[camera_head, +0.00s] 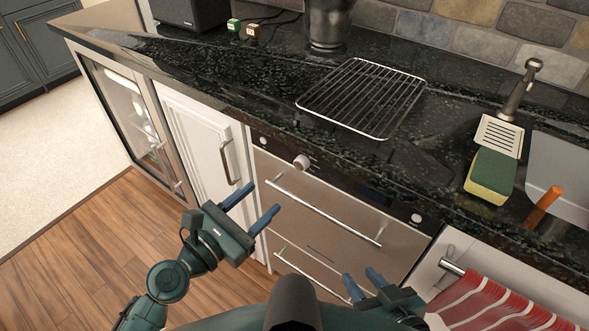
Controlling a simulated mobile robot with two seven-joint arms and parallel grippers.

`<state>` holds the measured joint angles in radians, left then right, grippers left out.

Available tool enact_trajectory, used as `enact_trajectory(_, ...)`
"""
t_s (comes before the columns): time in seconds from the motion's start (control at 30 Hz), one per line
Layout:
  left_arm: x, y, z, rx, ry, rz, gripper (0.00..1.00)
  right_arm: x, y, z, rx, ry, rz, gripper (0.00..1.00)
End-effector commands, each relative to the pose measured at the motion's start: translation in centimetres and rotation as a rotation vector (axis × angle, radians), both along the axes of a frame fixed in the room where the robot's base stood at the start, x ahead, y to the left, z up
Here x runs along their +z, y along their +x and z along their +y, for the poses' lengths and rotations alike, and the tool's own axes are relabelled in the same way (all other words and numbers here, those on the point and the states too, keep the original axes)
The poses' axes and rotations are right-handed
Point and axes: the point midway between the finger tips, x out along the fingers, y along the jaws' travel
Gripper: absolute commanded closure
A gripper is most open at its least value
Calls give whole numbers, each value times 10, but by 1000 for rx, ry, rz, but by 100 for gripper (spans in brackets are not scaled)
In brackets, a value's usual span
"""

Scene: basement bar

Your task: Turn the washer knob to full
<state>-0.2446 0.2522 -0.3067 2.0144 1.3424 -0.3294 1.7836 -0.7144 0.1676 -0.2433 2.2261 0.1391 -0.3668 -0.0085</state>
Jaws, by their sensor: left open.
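A round, pale knob (301,162) sticks out of the dark control strip of the steel-fronted appliance (320,215) under the counter. Its pointer and markings are too small to read. My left gripper (263,198) is open and empty, in front of the appliance's left edge, below and left of the knob in the picture and apart from it. My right gripper (359,274) is low in front of the appliance's lower right part. Its two blue fingers stand apart with nothing between them.
Long bar handles (325,212) cross the appliance front. A white cabinet door (200,130) with a handle stands to its left. A red striped towel (505,305) hangs at lower right. A wire rack (362,97) and a sponge (491,175) lie on the dark counter.

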Motion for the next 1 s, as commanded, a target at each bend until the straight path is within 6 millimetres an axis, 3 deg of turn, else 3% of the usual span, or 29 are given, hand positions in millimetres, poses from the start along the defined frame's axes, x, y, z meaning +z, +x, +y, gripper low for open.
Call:
enact_trajectory(0.3,2,53,-44,0,-2,-1,51,-4,-1,3,7,-1,34,64)
enact_trajectory(0.5,1,75,-61,0,-1,-1,51,-4,0,3,8,-1,32,64)
enact_trajectory(0.93,0,82,-68,0,0,0,51,-1,4,3,7,0,22,64)
enact_trajectory(1.0,0,82,-68,0,1,1,56,-1,4,3,7,0,22,64)
